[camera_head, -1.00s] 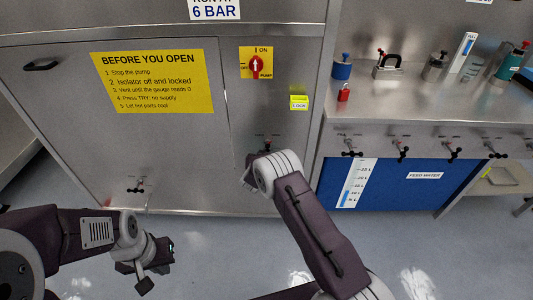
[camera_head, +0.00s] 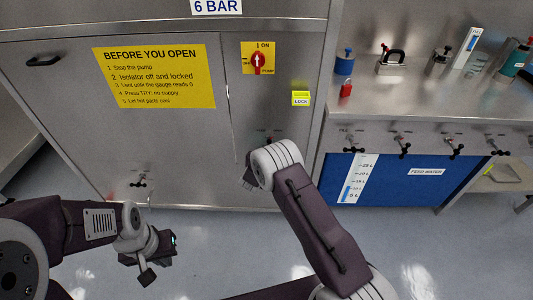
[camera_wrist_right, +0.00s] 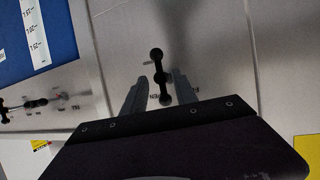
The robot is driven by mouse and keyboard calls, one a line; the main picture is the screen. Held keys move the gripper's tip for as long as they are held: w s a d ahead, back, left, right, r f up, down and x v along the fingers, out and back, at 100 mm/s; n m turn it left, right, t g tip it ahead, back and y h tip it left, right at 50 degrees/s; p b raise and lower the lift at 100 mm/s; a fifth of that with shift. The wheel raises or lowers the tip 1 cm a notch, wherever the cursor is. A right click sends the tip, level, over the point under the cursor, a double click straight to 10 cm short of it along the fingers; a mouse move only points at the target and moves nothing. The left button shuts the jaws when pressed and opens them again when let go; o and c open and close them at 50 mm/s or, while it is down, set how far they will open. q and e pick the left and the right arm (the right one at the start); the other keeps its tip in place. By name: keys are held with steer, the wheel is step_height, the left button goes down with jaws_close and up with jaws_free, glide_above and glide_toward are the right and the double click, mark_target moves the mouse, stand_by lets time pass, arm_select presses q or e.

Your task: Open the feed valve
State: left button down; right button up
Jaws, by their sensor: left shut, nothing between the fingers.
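A black valve handle (camera_wrist_right: 158,75) with rounded ends stands on the steel panel in the right wrist view. Small print lies at both its ends; the lower print is partly covered. My right gripper (camera_wrist_right: 160,88) is open, with one finger on each side of the handle's lower part and gaps visible. In the head view, the top of this valve (camera_head: 268,139) shows just above my right wrist, which hides the rest and the fingers. I cannot read a feed label on it. My left gripper (camera_head: 160,257) is shut and empty, low at the left, away from the panel.
A red rotary switch (camera_head: 257,62) on a yellow plate and a yellow lock box (camera_head: 300,98) sit above the valve. Another small valve (camera_head: 140,182) is low on the left. The floor in front is clear.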

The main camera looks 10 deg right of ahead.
steer(key=b+v, duration=0.1)
steer(key=v, duration=0.5)
steer(key=shift+d, duration=0.1)
